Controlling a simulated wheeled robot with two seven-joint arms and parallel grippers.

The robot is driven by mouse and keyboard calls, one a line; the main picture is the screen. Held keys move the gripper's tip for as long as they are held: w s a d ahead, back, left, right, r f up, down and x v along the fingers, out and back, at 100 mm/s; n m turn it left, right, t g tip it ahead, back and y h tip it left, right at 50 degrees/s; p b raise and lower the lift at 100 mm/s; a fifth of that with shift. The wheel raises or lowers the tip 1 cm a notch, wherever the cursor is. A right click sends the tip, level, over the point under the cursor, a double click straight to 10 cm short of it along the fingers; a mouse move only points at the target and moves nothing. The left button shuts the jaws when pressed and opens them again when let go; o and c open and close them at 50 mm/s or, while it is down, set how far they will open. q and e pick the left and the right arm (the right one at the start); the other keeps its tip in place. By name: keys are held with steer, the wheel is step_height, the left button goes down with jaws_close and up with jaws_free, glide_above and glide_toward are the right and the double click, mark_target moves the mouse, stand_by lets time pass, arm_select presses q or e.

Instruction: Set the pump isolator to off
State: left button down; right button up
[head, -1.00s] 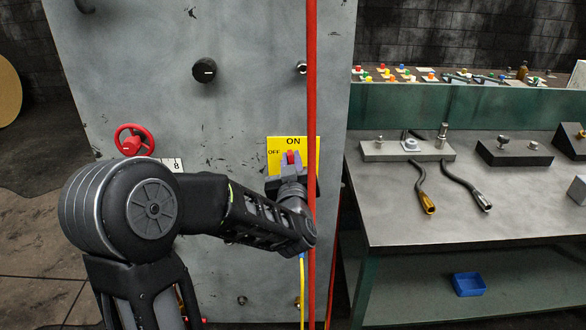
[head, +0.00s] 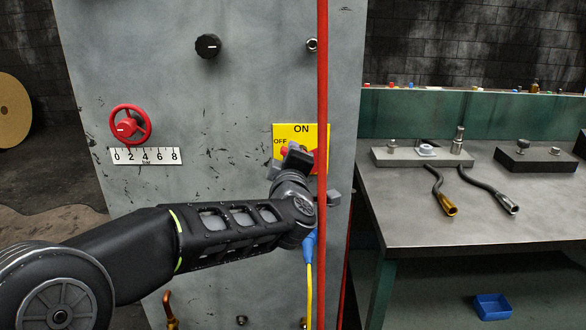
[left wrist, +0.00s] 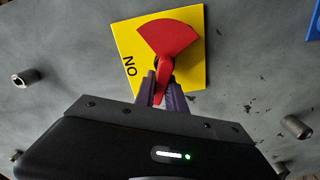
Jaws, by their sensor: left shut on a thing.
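The isolator is a yellow plate (head: 317,134) on the grey panel, with ON along its top and OFF at its left edge. Its red handle (head: 320,161) is partly hidden behind my left gripper (head: 290,157) in the head view. In the left wrist view the handle's wide red fan (left wrist: 168,33) lies opposite the fingers, and its narrow end is between the fingertips of my left gripper (left wrist: 163,88). By the head view, the fan is toward the right and the narrow end toward the OFF side. My right gripper is out of view.
A red vertical pipe (head: 322,60) runs close to the plate's right edge. A blue connector with a yellow cable (head: 309,270) hangs below. A red handwheel (head: 131,124), scale (head: 146,156) and black knob (head: 208,46) are on the panel. A workbench (head: 440,205) stands at right.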

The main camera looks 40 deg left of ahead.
arm_select(q)
steer(key=n+b, duration=0.1)
steer(key=f+n+b, duration=0.1)
steer(key=n+b, duration=0.1)
steer(key=shift+s+f, duration=0.1)
steer(key=shift+f, duration=0.05)
steer(key=shift+a+n+b, duration=0.1)
steer(key=shift+n+b, duration=0.85)
steer(key=shift+n, duration=0.05)
steer(key=c, duration=1.4)
jaws_free()
steer(key=v, duration=0.7)
steer(key=shift+s+d+p, duration=0.3)
steer(key=shift+p, duration=0.1)
